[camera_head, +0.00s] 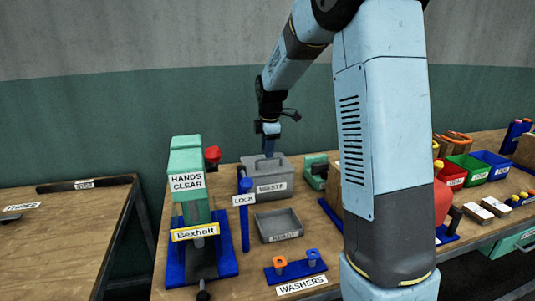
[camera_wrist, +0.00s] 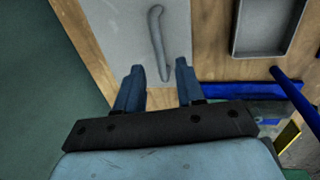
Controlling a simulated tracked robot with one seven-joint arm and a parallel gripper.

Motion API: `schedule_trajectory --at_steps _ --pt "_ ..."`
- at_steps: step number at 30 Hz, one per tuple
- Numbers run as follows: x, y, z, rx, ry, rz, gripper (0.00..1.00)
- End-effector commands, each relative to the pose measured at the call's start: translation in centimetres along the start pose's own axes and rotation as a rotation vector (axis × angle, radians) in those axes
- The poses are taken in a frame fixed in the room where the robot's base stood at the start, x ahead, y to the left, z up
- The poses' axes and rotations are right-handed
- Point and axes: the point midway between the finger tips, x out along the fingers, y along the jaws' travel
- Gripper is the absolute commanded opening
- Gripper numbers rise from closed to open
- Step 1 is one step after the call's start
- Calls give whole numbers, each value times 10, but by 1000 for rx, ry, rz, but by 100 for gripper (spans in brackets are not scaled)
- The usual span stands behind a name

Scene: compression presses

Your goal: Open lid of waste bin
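The waste bin (camera_head: 265,187) is a grey box labelled WASTE on the wooden bench, behind the small grey tray. Its lid is down, with a raised grey handle on top. In the wrist view the pale grey lid (camera_wrist: 120,25) fills the upper middle, and the curved handle (camera_wrist: 157,35) runs down it. My gripper (camera_head: 269,154) points down over the lid. In the wrist view my gripper (camera_wrist: 158,68) has two blue fingers apart with nothing held. The near end of the handle shows between the fingertips. I cannot tell whether they touch it.
A green press (camera_head: 187,192) on a blue base stands left of the bin, with a blue LOCK lever (camera_head: 244,215) between them. The shallow grey tray (camera_head: 279,225) is in front, with a washers stand (camera_head: 296,267) nearer. A green device (camera_head: 315,171) stands close on the right.

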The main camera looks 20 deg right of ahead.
Motion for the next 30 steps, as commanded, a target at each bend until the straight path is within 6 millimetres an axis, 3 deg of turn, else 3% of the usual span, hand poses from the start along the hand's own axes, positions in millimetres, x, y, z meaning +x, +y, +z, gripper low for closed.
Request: schedule_trajectory --at_steps 7,18,30 --pt "23 0 0 -1 0 -2 38" --pt "26 0 -1 -1 0 -1 37" --pt "26 0 -1 -1 0 0 0"
